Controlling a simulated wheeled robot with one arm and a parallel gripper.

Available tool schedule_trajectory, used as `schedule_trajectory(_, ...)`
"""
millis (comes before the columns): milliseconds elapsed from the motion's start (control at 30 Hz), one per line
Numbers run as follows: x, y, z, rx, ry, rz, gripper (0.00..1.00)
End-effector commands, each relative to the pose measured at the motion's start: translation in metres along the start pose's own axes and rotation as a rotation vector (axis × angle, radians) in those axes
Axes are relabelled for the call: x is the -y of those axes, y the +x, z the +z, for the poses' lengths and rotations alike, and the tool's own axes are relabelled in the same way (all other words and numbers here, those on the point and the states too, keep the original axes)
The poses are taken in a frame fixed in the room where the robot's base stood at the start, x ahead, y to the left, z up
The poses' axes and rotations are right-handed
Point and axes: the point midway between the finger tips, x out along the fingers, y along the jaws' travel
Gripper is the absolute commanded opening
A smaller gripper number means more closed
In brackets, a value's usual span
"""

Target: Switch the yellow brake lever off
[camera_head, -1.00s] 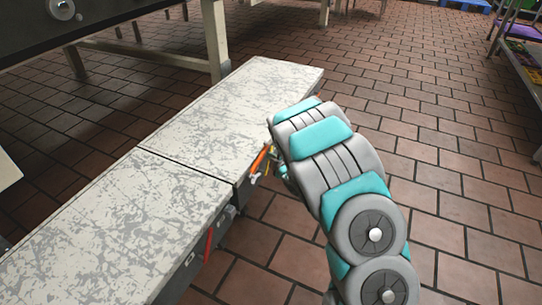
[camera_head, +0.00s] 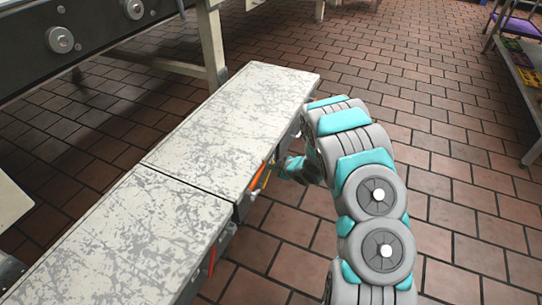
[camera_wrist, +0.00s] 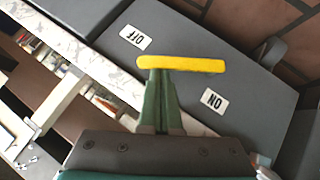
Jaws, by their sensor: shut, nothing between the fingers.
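The yellow brake lever (camera_wrist: 190,64) is a bar on a grey panel (camera_wrist: 225,60) in the wrist view. It lies between an OFF label (camera_wrist: 134,38) at upper left and an ON label (camera_wrist: 214,101) at lower right. My gripper (camera_wrist: 160,76) is shut and empty, with its green fingertips right at the lever's left part; I cannot tell whether they touch. In the head view, my gripper (camera_head: 290,168) is beside the conveyor's right side, partly hidden by my arm. A thin yellow piece (camera_head: 267,179) shows there next to an orange one.
The worn white conveyor (camera_head: 215,135) runs along my left. An orange lever (camera_head: 257,178) and a red one (camera_head: 211,262) are on its side. A dark machine (camera_head: 90,35) stands at upper left, a shelf (camera_head: 528,90) at far right. The tiled floor (camera_head: 445,140) between is open.

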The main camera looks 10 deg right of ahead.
Motion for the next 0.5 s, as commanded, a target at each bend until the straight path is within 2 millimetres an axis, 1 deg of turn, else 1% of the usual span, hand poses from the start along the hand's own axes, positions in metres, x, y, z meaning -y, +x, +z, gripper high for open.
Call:
schedule_trajectory(33,-0.003,-0.003,-0.001,-0.003,0.022,-0.020,0.00)
schedule_trajectory(167,0.002,0.001,0.005,-0.002,0.027,-0.028,0.00)
schedule_trajectory(500,0.000,0.018,0.022,-0.002,0.025,-0.024,0.00)
